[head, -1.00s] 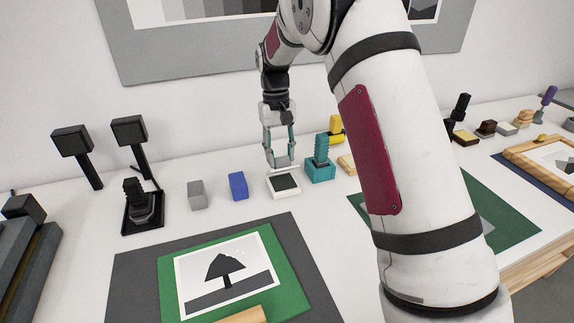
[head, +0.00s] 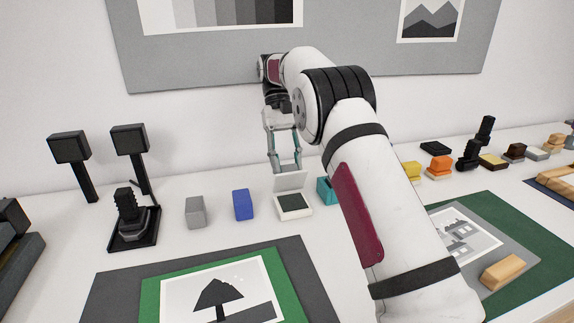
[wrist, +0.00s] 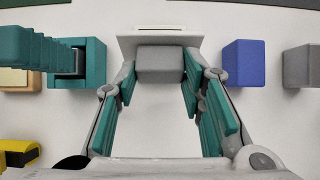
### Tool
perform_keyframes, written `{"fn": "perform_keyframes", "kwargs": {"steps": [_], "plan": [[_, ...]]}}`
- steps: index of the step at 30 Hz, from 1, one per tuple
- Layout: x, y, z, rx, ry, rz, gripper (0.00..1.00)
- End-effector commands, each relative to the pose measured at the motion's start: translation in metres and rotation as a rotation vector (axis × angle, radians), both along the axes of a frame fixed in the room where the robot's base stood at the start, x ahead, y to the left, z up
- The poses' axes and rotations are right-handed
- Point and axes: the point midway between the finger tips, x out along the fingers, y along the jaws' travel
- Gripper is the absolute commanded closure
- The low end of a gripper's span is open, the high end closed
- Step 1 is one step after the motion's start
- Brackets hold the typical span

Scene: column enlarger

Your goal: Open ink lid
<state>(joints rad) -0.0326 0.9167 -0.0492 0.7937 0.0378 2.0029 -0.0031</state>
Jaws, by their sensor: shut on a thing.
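The ink pad (head: 294,203) is a small white box with a dark top, in the middle of the table in the head view. Its pale lid (head: 290,182) stands raised along the back edge, so the dark pad is uncovered. My gripper (head: 286,168) is at the top of the lid, from behind. In the wrist view my gripper (wrist: 160,72) has its teal fingers on both sides of a grey block (wrist: 160,60) against the pale lid plate (wrist: 128,44). The fingers are shut on this grey piece. The wrist view hides most of the pad.
A blue block (head: 243,204) and a grey block (head: 195,211) stand to the left. A teal stamp (wrist: 92,62) stands close on the other side, mostly behind my arm in the head view. A framed tree print (head: 170,300) lies in front.

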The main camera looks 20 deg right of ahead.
Motion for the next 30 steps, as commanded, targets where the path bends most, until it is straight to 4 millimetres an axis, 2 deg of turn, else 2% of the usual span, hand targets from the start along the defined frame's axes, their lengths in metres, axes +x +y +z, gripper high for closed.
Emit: {"fn": "perform_keyframes", "kwargs": {"steps": [12, 13, 15, 30], "plan": [[0.0009, -0.0006, -0.0010, -0.001, 0.002, -0.001, 1.00], [0.0009, -0.0006, -0.0010, -0.001, 0.002, -0.001, 0.59], [0.0009, -0.0006, -0.0010, -0.001, 0.002, -0.001, 0.44], [-0.0027, -0.0001, 0.0019, 0.000, -0.021, 0.000, 0.43]]}}
